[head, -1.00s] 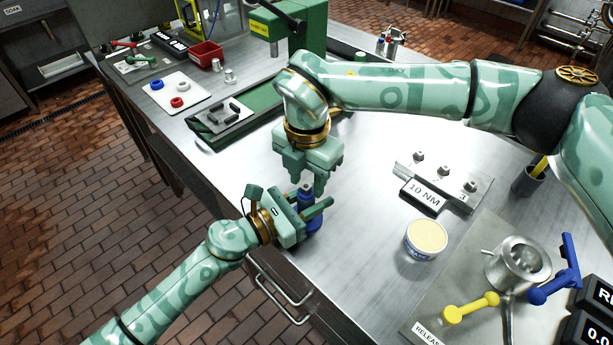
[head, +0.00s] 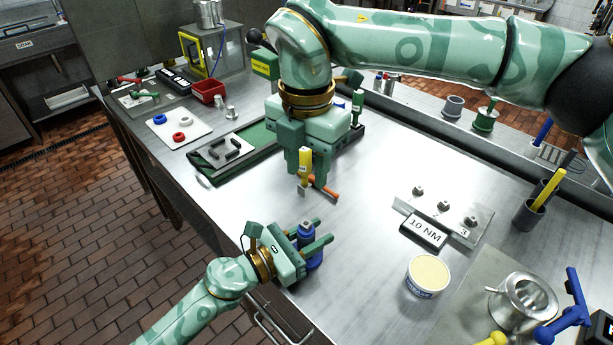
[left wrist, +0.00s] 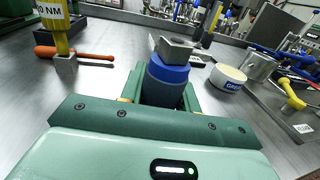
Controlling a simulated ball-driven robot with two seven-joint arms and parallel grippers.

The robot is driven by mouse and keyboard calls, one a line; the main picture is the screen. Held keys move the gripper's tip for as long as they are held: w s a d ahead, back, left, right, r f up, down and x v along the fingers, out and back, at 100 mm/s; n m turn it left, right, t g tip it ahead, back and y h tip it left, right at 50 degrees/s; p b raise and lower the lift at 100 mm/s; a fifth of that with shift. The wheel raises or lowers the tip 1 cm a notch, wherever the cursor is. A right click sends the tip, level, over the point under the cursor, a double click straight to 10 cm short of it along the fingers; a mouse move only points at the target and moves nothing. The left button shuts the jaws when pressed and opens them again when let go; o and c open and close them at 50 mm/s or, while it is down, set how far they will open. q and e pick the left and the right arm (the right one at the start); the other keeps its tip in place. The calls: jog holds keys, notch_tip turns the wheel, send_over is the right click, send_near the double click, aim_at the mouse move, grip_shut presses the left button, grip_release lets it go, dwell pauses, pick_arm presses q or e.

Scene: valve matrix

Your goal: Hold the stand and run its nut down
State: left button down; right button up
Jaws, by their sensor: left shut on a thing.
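The blue stand (head: 309,258) is upright near the front edge of the table, with a grey metal piece (left wrist: 174,48) on its top, which seems to be the nut. My left gripper (head: 312,246) is shut on the stand, one finger on each side. My right gripper (head: 306,170) is farther back, pointing down at a yellow tool (head: 305,163). In the left wrist view the yellow tool (left wrist: 55,28) has a "10 NM" label and a metal end. An orange handle (left wrist: 88,56) is beside that end. Whether the right fingers grip the tool is unclear.
A metal rack (head: 455,217) with numbered studs and a "10 NM" sign (head: 423,231) stands to the right. A grease tub (head: 428,274) and a metal pot (head: 524,300) are at the front right. A green tray (head: 230,155) lies behind.

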pick_arm(q)
jog(key=shift+f, duration=0.1)
jog(key=c, duration=0.9)
grip_release()
jog(key=shift+c, duration=0.2)
